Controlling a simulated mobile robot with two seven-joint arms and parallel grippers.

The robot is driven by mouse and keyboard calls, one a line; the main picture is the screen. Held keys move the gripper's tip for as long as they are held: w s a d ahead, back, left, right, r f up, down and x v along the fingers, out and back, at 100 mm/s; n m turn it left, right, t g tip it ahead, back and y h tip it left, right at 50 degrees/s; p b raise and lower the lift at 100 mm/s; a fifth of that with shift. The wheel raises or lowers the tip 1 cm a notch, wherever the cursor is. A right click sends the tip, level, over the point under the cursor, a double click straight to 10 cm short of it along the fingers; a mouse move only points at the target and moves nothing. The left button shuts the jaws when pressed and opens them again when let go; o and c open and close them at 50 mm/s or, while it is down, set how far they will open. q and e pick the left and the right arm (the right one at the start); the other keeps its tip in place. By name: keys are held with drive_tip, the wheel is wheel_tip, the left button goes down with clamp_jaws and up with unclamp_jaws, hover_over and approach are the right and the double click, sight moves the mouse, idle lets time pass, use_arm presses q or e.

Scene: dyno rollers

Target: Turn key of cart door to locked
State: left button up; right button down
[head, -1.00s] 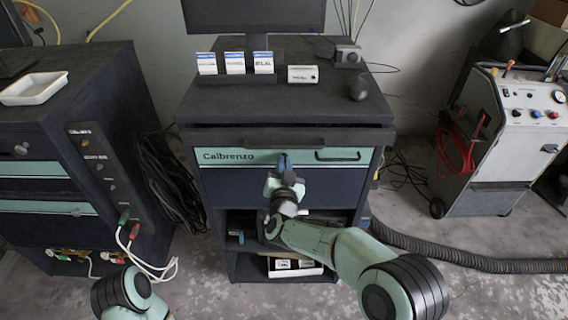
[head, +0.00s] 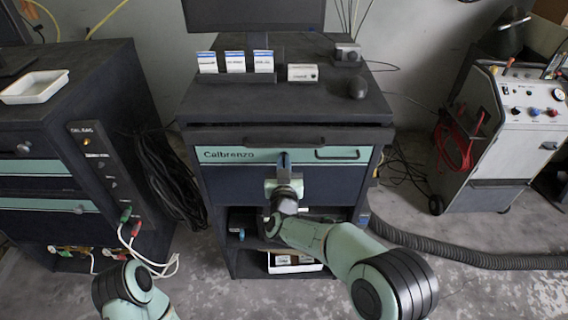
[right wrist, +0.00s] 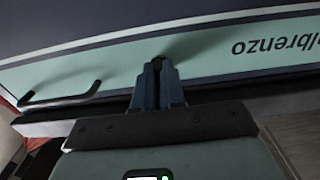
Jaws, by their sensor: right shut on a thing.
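The cart (head: 213,195) has a dark blue front panel with a pale teal band (head: 225,155) lettered Calbrenzo. The band also shows in the right wrist view (right wrist: 215,62), with the lettering at the right. My right gripper (head: 284,158) is at the middle of this band, fingers pointing at the panel. In the right wrist view its blue fingers (right wrist: 158,68) are closed together on a small dark piece at the panel, which looks like the key. The fingers hide most of the key, so I cannot tell its angle. My left arm shows at the bottom left, with its gripper out of sight.
A dark bar handle (head: 338,155) sits on the band right of my right gripper. Open shelves with a white box (head: 292,268) lie below. A second cabinet (head: 60,140) with cables stands left, and a grey machine (head: 500,130) with a hose stands right.

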drive_tip(key=c, duration=1.2)
unclamp_jaws()
drive_tip(key=s+b, duration=0.2)
drive_tip(key=s, duration=1.1)
drive_tip(key=shift+s, duration=0.2)
